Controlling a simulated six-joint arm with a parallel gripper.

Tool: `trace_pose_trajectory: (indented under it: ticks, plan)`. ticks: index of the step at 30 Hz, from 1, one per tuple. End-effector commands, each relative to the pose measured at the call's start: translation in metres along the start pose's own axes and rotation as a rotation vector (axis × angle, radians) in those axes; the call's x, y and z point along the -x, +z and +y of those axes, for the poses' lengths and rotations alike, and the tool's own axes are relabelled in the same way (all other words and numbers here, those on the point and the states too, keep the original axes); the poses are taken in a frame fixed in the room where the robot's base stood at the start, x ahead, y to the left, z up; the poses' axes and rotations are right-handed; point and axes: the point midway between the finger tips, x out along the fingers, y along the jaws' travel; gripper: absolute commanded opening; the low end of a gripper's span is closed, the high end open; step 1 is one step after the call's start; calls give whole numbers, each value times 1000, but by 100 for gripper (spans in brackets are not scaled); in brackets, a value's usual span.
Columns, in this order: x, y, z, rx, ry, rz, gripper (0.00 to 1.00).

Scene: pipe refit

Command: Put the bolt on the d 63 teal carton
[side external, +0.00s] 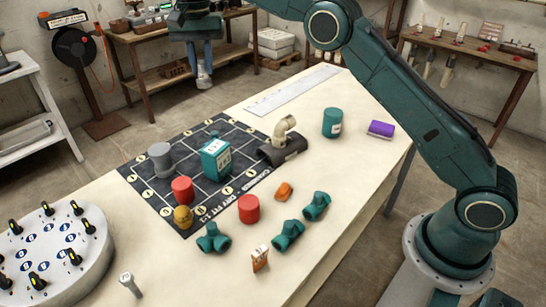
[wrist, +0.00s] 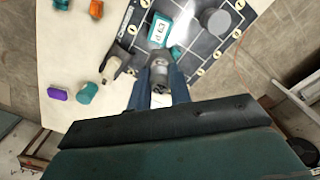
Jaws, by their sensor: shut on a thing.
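The d 63 teal carton (side external: 215,160) stands upright on the dark marked mat (side external: 138,182). In the wrist view its label reads d 63 (wrist: 160,29). My gripper (side external: 203,66) is up in the air, well above the mat's far side in the side view. It is shut on a grey bolt (wrist: 160,72), which points away from the wrist between the blue fingers. In the side view the bolt (side external: 203,78) hangs below the fingertips. In the wrist view the bolt's far end appears just short of the carton; it is apart from it.
Close to the carton are a grey cylinder (side external: 160,158), a red cylinder (side external: 182,190) and a beige elbow on a dark saddle (side external: 280,152). Teal fittings (side external: 288,235) and another red cylinder (side external: 249,209) are nearer the front. A bolt-like piece (side external: 130,284) lies at the near edge.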

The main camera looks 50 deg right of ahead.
Motion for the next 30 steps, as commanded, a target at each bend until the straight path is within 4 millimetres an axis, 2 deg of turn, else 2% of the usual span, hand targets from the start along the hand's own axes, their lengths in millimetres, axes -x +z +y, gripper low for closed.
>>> trace_pose_trajectory:
  ticks: [4, 11, 17, 24, 30]
  plan:
    - [-10, 1, 2, 0, 0, 0, 0]
    - [-38, 1, 1, 0, 0, -1, 0]
    - [-68, 1, 1, 0, 0, -2, 0]
    - [-114, 1, 1, 0, 1, -2, 0]
    - [-134, 0, 0, 0, -2, 0, 0]
